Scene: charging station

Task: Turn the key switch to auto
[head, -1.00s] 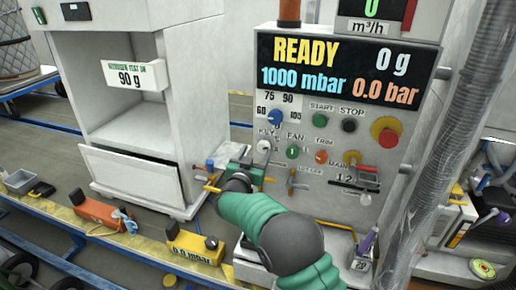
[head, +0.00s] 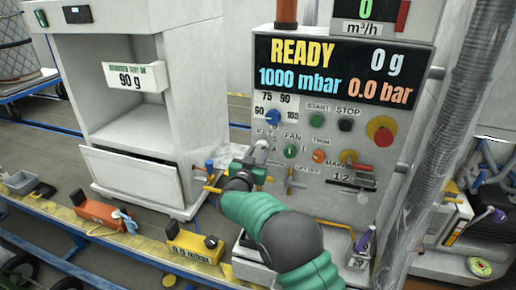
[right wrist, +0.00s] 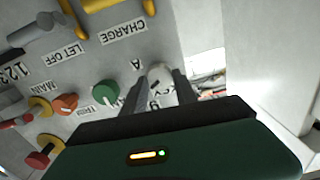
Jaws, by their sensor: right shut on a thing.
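The key switch (head: 262,145) is a pale round knob at the left of the control panel, under the blue dial. Its lower part is hidden by my gripper in the head view. My right gripper (head: 256,158) is at the switch. In the right wrist view the two dark fingers of the gripper (right wrist: 160,92) lie on either side of the pale switch (right wrist: 159,72) and are shut on it. A label with a letter A shows beside it there. The exact angle of the key is hard to read. My left gripper is not in view.
The green FAN knob (head: 291,151) and orange TRIM knob (head: 319,156) sit right of the key switch. The blue dial (head: 273,117) is just above. A yellow-handled valve (head: 210,184) is left of the gripper. The display (head: 345,70) reads READY.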

